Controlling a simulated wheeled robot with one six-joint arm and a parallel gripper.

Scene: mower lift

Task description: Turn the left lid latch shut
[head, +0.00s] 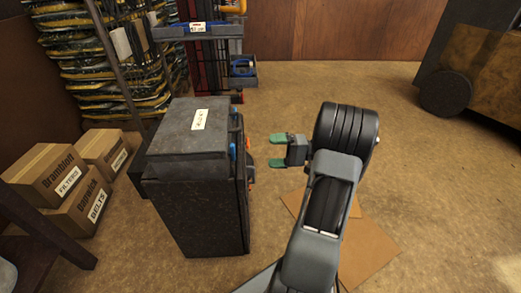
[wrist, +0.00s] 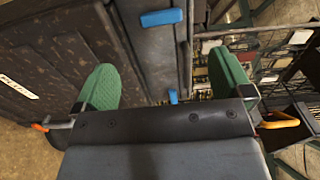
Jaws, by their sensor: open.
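A dark speckled box with a lid (head: 190,135) stands left of centre in the head view, with a white label on top. A blue latch (head: 233,152) shows on its right-hand side. In the wrist view two blue latches show, an upper one (wrist: 161,17) and a smaller lower one (wrist: 173,96); I cannot tell which is the left lid latch. My gripper (head: 271,150) has green fingers, is open and empty, and points at the box's latch side with a gap. In the wrist view the latches lie between the fingers (wrist: 160,65), apart from both.
Orange parts (head: 250,171) stick out near the latches. Cardboard boxes (head: 75,200) and stacked bags (head: 75,70) are at the left. A rack (head: 200,60) stands behind the box. Flat cardboard (head: 365,250) lies under my arm.

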